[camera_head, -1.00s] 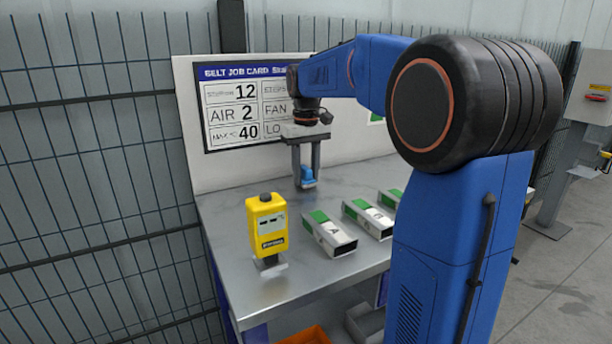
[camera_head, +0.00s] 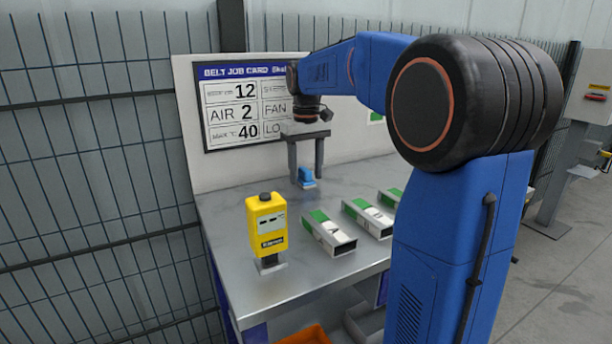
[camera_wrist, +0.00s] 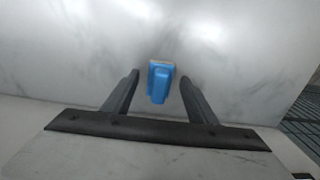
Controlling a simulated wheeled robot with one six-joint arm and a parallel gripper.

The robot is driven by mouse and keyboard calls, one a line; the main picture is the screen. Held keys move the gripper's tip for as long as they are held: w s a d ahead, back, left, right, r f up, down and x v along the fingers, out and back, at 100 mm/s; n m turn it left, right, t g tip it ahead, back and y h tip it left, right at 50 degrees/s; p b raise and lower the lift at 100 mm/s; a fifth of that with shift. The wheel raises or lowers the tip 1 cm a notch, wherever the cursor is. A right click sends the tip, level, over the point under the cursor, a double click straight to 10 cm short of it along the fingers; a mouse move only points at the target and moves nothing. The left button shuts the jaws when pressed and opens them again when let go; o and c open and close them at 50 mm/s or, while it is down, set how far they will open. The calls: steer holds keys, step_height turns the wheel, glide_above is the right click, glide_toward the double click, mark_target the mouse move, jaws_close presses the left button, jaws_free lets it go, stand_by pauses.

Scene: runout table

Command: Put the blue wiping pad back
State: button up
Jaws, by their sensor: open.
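The blue wiping pad (camera_head: 306,177) is a small blue block with a pale base, and it stands on the metal table (camera_head: 240,288) near the back board. My gripper (camera_head: 306,181) is open above and around it, with one finger to each side. In the wrist view the pad (camera_wrist: 160,82) lies between the tips of my open gripper (camera_wrist: 159,80), with a gap on both sides. The fingers do not touch it there.
A yellow device (camera_head: 266,227) stands at the table's front left. Several white and green cartons (camera_head: 328,233) lie to the right of it. A job card board (camera_head: 240,110) rises behind the table. An orange bin (camera_head: 306,336) is below.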

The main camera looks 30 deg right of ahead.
mark_target(306, 170)
step_height(306, 170, up, 11)
stand_by(0.4)
stand_by(0.4)
